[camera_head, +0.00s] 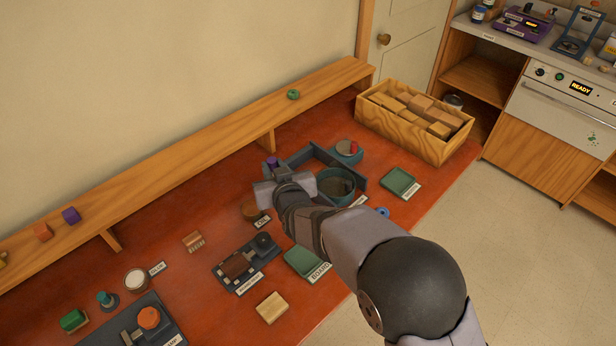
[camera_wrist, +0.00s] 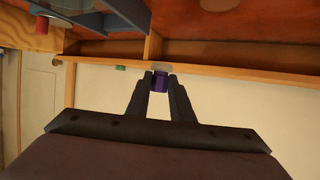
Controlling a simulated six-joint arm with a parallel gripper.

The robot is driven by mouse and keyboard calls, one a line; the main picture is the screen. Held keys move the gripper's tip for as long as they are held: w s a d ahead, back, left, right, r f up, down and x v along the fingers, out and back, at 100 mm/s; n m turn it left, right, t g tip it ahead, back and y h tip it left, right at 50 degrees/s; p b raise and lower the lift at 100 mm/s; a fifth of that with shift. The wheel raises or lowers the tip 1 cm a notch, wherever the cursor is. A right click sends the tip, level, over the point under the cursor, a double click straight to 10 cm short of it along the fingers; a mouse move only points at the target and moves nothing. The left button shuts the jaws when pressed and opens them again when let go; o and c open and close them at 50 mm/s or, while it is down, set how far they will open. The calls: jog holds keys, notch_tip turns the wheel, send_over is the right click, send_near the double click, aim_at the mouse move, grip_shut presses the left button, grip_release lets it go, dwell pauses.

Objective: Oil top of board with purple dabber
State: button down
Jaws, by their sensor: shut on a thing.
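My gripper (camera_head: 272,172) is shut on the purple dabber (camera_head: 272,162), raised near the back of the red bench. In the wrist view the purple dabber (camera_wrist: 160,83) sits between the fingertips, with a pale pad at its far end. A brown round pot (camera_head: 250,210) stands by the OIL label (camera_head: 263,222), below my gripper in the picture. A green tray (camera_head: 302,262) lies by the BOARD label (camera_head: 320,271), partly behind my arm. A light wooden block (camera_head: 272,307) lies in front of it; I cannot tell whether it is the board.
A dark clamp fixture (camera_head: 247,262) stands left of the green tray. A blue-grey frame (camera_head: 318,152) and round bowl (camera_head: 336,184) stand right of my gripper. A crate of blocks (camera_head: 405,148) is at the right. A wooden shelf (camera_head: 190,150) runs along the wall.

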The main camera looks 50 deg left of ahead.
aim_at(255, 212)
jog(key=s+a+f+n+g+y, duration=0.1)
jog(key=s+a+f+n+g, duration=0.1)
jog(key=s, duration=0.4)
jog(key=shift+s+f+n+g, duration=0.25)
jog(key=shift+f+n+g, duration=0.6)
jog(key=shift+g, duration=0.35)
jog(key=shift+f+b, duration=1.9)
jog(key=shift+f, duration=1.05)
jog(key=shift+f+b, duration=0.45)
jog(key=shift+f, duration=0.15)
notch_tip(255, 212, up, 7)
jog(key=p, duration=0.4)
jog(key=shift+p, duration=0.3)
jog(key=shift+w, duration=0.15)
